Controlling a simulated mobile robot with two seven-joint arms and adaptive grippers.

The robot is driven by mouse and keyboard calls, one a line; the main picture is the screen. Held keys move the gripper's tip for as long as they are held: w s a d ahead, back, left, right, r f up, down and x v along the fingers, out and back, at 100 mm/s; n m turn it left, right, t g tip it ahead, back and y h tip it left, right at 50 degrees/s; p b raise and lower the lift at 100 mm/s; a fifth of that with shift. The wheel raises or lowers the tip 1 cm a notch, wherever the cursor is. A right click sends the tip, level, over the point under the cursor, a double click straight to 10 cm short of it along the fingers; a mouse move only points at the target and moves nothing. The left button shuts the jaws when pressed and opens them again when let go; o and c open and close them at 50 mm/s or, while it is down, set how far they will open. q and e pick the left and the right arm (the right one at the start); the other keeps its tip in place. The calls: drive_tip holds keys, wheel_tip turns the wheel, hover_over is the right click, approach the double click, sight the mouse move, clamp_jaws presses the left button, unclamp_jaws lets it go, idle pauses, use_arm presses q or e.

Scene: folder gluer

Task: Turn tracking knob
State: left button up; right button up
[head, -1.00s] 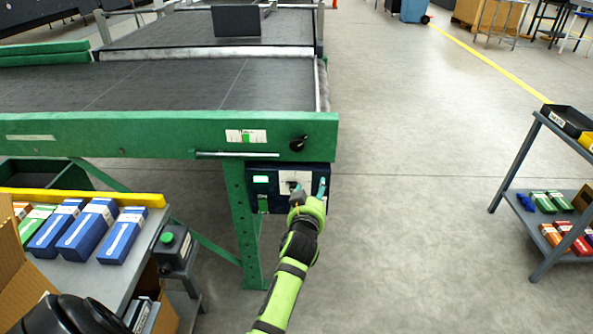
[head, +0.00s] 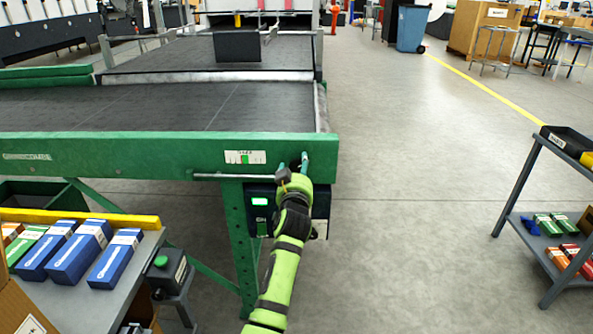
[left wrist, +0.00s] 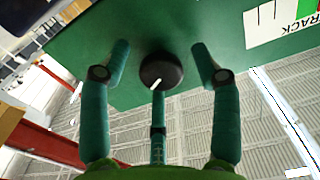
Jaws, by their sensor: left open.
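The tracking knob (left wrist: 165,70) is round and black with a white pointer line, on the green side rail (left wrist: 225,25). In the left wrist view it sits between the spread teal fingers of my left gripper (left wrist: 160,58). The gripper is open, and I see no finger clearly touching the knob. My right gripper is not in view.
A dark control box (head: 262,201) with a lit green display hangs below the rail, partly behind my arm. A grey table (head: 120,262) with blue boxes stands at the left. A cart (head: 517,185) stands at the right. The floor between is clear.

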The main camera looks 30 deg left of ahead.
use_arm(q)
drive_tip(key=c, duration=1.1)
drive_tip(key=shift+m, duration=0.3)
drive_tip(key=shift+c, duration=0.2)
drive_tip(key=shift+r+m+p, duration=0.1)
drive_tip(key=shift+m+p, duration=0.75)
drive_tip(key=shift+m, duration=0.35)
drive_tip(key=m, duration=0.2)
drive_tip(key=shift+f+m+p, duration=0.2)
drive_tip(key=shift+m+p, duration=0.1)
drive_tip(key=shift+m, duration=0.1)
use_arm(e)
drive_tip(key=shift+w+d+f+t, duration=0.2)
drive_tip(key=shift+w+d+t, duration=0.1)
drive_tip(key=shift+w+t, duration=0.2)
use_arm(q)
drive_tip(key=o, duration=1.1)
drive_tip(key=shift+o, duration=0.2)
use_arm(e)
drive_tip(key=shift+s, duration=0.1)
